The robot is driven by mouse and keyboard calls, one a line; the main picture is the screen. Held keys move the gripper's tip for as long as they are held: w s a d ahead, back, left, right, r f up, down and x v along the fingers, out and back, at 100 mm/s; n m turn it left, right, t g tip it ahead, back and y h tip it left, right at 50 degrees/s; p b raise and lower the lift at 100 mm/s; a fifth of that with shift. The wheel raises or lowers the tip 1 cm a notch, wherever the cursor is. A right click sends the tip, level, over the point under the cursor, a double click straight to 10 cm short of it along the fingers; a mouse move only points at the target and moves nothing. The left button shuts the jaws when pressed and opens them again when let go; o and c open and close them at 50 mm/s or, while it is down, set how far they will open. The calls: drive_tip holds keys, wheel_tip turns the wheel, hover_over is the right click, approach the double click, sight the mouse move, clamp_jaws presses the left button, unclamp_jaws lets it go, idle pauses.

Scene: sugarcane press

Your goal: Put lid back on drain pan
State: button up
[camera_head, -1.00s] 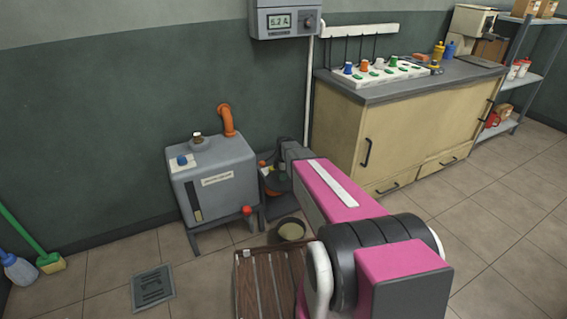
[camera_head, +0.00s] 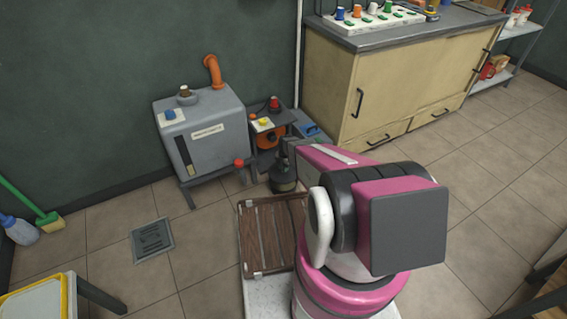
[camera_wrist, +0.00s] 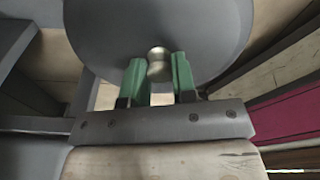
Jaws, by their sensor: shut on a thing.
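In the wrist view the lid (camera_wrist: 205,35) is a dark grey disc with a small pale metal knob (camera_wrist: 158,54). My gripper (camera_wrist: 157,72) has green fingers, shut on the knob from both sides, and the disc spans the view's top. In the head view a dark rounded shape (camera_head: 283,183) shows at the end of my arm, low over the floor right of the grey tank. It stands where the drain pan was seen. The pan itself is not clearly visible now; I cannot tell whether the lid touches it.
The grey tank (camera_head: 204,135) with a red tap (camera_head: 239,163) stands on legs at left. A small stand (camera_head: 268,122) with an orange device is behind. A brown slatted rack (camera_head: 268,235) lies in front. A floor drain (camera_head: 152,240) and clear tiles are to the left.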

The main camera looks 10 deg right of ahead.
wheel_tip(320, 180, down, 6)
idle(0.8)
drive_tip(key=shift+f, duration=0.25)
idle(1.7)
drive_tip(key=o, duration=1.5)
drive_tip(key=shift+r, duration=3.55)
drive_tip(key=shift+c, duration=0.4)
clamp_jaws()
